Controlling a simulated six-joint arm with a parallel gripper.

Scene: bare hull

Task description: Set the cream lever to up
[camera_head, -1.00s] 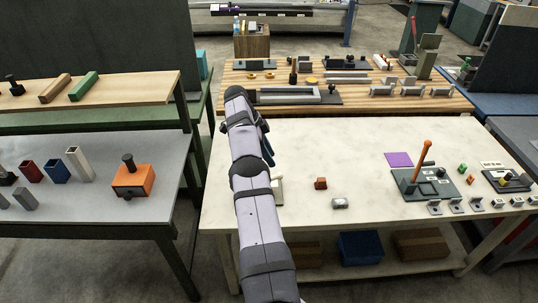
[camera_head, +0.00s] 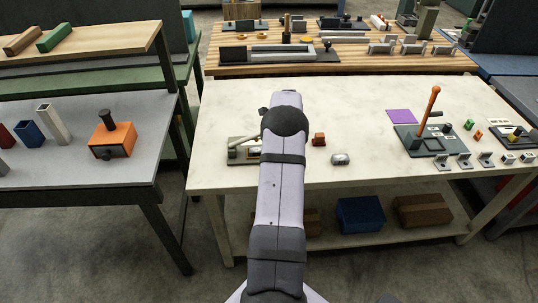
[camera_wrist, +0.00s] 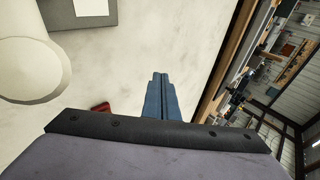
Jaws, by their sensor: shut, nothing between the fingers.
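The cream lever (camera_head: 242,141) is on a small grey-green base plate (camera_head: 234,158) on the pale table, just left of my arm in the head view. Its stick slants and is not upright in that picture; my arm hides part of the plate. In the wrist view a big cream rounded shape, likely the lever (camera_wrist: 28,62), fills the upper left, with a grey plate (camera_wrist: 103,18) beside it. My gripper's blue fingers (camera_wrist: 162,82) are together and empty, right of the cream shape and apart from it. My gripper is hidden behind my arm in the head view.
A red-brown block (camera_head: 319,139) and a silver piece (camera_head: 340,159) lie right of my arm. Further right are a purple square (camera_head: 401,116) and a dark plate with an orange lever (camera_head: 430,105). A wooden bench (camera_head: 345,66) stands behind. The table between is clear.

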